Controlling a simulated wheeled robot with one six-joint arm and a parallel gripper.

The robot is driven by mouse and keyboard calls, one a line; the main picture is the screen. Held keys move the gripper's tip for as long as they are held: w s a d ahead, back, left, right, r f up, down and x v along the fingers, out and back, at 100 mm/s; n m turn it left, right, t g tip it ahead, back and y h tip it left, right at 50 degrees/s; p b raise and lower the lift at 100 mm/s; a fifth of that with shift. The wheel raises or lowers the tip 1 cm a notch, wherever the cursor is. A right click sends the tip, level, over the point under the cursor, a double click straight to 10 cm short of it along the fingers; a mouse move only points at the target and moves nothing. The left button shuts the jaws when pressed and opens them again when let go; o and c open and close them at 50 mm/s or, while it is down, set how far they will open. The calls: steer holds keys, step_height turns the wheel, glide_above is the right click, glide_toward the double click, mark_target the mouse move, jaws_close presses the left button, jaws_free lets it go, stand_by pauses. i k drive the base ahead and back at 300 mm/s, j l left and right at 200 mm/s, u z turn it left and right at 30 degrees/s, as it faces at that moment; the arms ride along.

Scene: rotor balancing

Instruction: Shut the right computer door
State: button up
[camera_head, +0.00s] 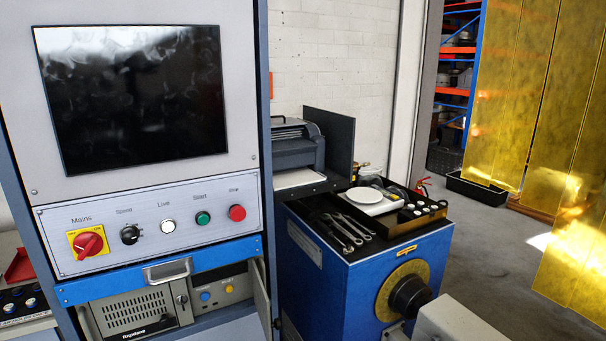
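The right computer door (262,301) seems to be the narrow grey panel at the lower right of the cabinet (150,190). It stands swung out, seen nearly edge-on, and its lower part is cut off by the picture's bottom edge. To its left, the computer (135,312) with a vented front shows in the open bay. My gripper is not in view.
A blue drawer front with a metal handle (168,271) is just above the bay. A blue machine (335,275) with a tool tray on top stands to the right of the cabinet. Yellow strip curtains (540,90) hang at the right. Bare floor (500,255) lies before them.

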mark_target(261, 300)
steer(key=k+z, duration=0.15)
steer(key=i+j, duration=0.3)
steer(key=j, duration=0.15)
steer(key=i+j, duration=0.3)
steer(key=i+j+z, duration=0.1)
steer(key=i+j, duration=0.2)
steer(key=j, duration=0.25)
